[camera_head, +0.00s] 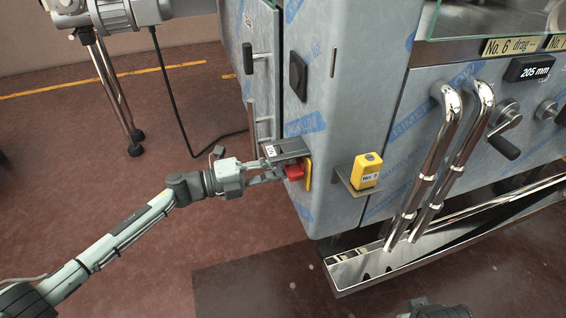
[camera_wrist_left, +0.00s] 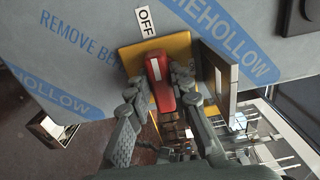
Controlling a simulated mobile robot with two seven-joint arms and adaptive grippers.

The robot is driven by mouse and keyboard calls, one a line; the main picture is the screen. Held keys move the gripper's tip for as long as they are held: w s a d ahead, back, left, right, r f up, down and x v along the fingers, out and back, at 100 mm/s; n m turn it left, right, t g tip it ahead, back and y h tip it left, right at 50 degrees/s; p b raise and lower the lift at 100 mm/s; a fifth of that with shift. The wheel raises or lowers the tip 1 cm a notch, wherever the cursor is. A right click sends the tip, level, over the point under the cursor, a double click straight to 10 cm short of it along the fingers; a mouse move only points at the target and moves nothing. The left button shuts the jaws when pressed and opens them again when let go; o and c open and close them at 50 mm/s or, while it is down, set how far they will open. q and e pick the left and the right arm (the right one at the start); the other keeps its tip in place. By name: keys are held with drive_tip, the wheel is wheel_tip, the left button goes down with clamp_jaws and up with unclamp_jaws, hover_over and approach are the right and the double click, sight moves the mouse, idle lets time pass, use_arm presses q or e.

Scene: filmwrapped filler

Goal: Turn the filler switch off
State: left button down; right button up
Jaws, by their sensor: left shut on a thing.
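The filler switch is a red handle (camera_wrist_left: 162,92) with a white stripe on a yellow plate (camera_wrist_left: 130,60). In the left wrist view its striped end lies toward the OFF label (camera_wrist_left: 145,22), slightly tilted. In the head view the red handle (camera_head: 294,172) and yellow plate (camera_head: 308,178) sit low on the steel cabinet's corner column, below a grey box (camera_head: 287,148). My left gripper (camera_head: 280,175) reaches it from the left. In the left wrist view my left gripper (camera_wrist_left: 160,98) is shut on the handle, one finger on each side.
Chrome pipes (camera_head: 440,160) and a steel tray (camera_head: 360,265) stand further right. Cabinet door handles (camera_head: 260,60) stick out above. The floor at left is mostly clear.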

use_arm(q)
drive_tip(key=shift+n, duration=0.3)
use_arm(e)
drive_tip(key=shift+f, duration=0.3)
use_arm(q)
drive_tip(key=c, duration=1.4)
unclamp_jaws()
drive_tip(key=shift+o, duration=0.2)
use_arm(e)
drive_tip(key=shift+a, duration=0.1)
use_arm(q)
drive_tip(key=v, duration=1.2)
